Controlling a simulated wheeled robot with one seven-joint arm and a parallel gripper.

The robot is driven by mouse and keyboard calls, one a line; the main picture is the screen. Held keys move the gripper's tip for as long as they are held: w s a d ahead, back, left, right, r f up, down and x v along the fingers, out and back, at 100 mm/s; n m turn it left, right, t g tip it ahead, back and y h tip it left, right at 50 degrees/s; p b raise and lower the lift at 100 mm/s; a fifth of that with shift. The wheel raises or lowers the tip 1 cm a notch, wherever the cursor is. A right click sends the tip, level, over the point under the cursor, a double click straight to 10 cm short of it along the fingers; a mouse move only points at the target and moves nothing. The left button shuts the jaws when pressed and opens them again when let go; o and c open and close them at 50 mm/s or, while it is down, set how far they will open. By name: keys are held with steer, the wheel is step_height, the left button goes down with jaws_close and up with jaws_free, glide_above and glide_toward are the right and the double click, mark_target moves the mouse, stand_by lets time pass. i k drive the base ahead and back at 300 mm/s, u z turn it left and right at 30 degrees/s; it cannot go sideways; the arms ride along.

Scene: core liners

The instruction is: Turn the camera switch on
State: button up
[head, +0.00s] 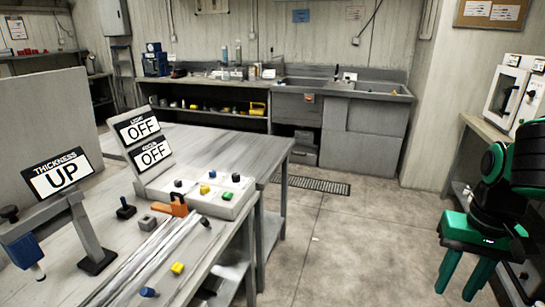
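A sloped panel (146,150) on the workbench carries two signs that both read OFF, an upper one (138,127) and a lower one (153,153). Their small headings are hard to read. I cannot tell which one is the camera switch. My gripper (456,294), with green fingers, hangs at the lower right, far right of the bench and touching nothing. Its fingers are apart, with nothing seen between them.
A THICKNESS sign (62,174) reading UP stands at the bench's left. A clear tube-like liner (150,258) and an orange clamp (172,205) lie in front of the control box. Open floor (345,235) separates the bench from my arm. A right-hand counter (485,127) holds white equipment.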

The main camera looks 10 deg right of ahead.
mark_target(236, 176)
steer(key=u, duration=0.1)
steer(key=i, duration=1.3)
steer(key=u, duration=0.5)
